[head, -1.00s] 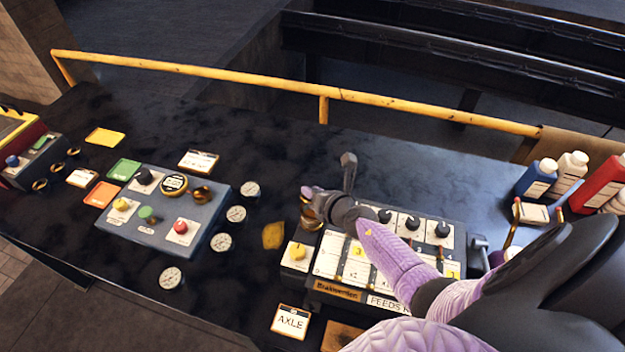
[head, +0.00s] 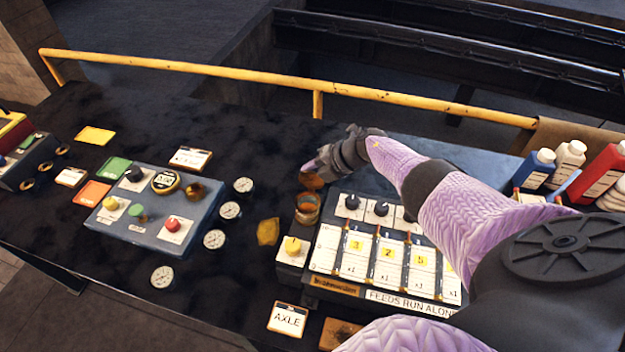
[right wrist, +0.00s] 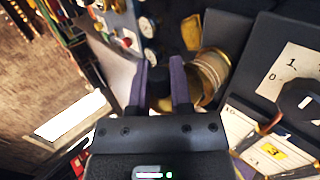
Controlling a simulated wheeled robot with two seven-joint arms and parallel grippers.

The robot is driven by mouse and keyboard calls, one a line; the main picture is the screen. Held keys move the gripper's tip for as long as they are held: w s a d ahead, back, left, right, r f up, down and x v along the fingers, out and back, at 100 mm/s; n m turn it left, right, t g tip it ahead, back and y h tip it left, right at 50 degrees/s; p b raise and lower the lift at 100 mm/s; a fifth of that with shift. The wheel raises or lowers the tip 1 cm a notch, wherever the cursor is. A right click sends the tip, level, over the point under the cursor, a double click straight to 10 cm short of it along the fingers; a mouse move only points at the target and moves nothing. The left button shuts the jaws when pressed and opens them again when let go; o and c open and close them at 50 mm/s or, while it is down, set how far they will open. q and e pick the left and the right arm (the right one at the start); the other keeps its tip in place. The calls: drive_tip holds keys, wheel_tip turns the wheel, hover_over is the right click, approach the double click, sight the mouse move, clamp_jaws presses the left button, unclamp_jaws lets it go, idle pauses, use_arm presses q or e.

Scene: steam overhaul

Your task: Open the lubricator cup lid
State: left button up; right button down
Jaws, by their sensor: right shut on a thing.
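The brass lubricator cup (head: 307,208) stands at the left end of the dark lubricator box, and its mouth shows open from above. Its brass lid (head: 312,181) is raised at the cup's far side, partly hidden by my right gripper (head: 316,168). My right gripper is shut on the lid, above and behind the cup. In the right wrist view the cup (right wrist: 212,70) is just right of the gripper's fingers (right wrist: 160,82); what lies between them is dark and hard to make out. My left gripper is not in view.
A blue-grey panel (head: 150,225) and several gauges (head: 230,210) are at left. Bottles (head: 568,160) stand at right. A yellow rail (head: 220,72) runs along the back.

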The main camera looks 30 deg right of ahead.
drive_tip(key=shift+w+d+f+m+g+y+b, duration=0.15)
drive_tip(key=shift+f+m+g+y+b, duration=0.2)
drive_tip(key=shift+b, duration=0.6)
drive_tip(key=shift+r, duration=0.1)
drive_tip(key=c, duration=0.5)
unclamp_jaws()
drive_tip(key=shift+c, duration=0.2)
drive_tip(key=shift+r, duration=0.1)
drive_tip(key=p+v, duration=0.6)
drive_tip(key=v, duration=0.3)
drive_tip(key=shift+s+d+r, duration=0.25)
